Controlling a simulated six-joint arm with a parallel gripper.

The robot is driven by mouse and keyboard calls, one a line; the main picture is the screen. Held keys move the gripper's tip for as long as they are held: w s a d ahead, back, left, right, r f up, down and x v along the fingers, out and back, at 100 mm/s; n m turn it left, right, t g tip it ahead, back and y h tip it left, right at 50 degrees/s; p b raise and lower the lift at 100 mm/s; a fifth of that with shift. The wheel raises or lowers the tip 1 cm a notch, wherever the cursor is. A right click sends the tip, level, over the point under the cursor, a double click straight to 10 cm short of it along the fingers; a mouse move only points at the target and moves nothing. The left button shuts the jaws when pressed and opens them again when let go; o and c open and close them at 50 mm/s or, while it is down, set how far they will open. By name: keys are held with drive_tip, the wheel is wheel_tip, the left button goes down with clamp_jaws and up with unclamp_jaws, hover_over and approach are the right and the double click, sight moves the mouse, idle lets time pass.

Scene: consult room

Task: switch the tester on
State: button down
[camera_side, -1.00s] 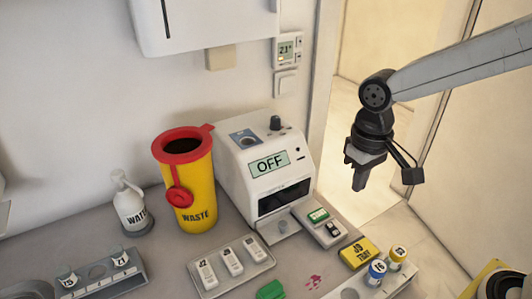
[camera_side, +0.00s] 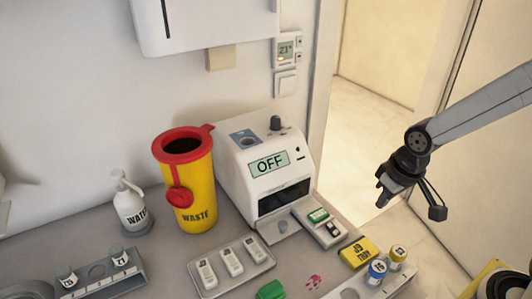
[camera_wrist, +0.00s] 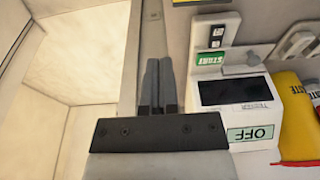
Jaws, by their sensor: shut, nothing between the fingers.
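The tester (camera_side: 235,165) is a white box on the counter with a dark window. Its display (camera_side: 268,163) reads OFF; the display also shows upside down in the wrist view (camera_wrist: 251,133). A dark knob (camera_side: 275,123) stands on top of the tester. A small grey panel (camera_side: 312,235) beside its front right carries a green label and a black-and-white switch (camera_side: 332,228). In the wrist view the green label (camera_wrist: 211,58) reads START. My gripper (camera_side: 381,197) is shut and empty, in the air right of the panel, touching nothing; its fingers show in the wrist view (camera_wrist: 158,65).
A yellow waste bin (camera_side: 188,190) with a red lid stands left of the tester. In front lie a tray of white cassettes (camera_side: 208,288) and a green piece (camera_side: 271,290). A yellow box (camera_side: 357,252) and capped vials (camera_side: 376,271) sit at the right edge.

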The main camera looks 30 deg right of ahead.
drive_tip(key=d+f, duration=0.1)
wheel_tip(320, 180, up, 8)
hover_over(330, 224)
drive_tip(key=s, duration=0.3)
drive_tip(key=shift+w+r, duration=0.1)
drive_tip(key=shift+w, duration=0.05)
drive_tip(key=shift+w+f, duration=0.45)
drive_tip(key=shift+f, duration=1.85)
drive_tip(key=shift+w+f, duration=0.45)
drive_tip(key=shift+f, duration=1.8)
drive_tip(key=shift+w+f, duration=0.45)
drive_tip(key=shift+f, duration=1.85)
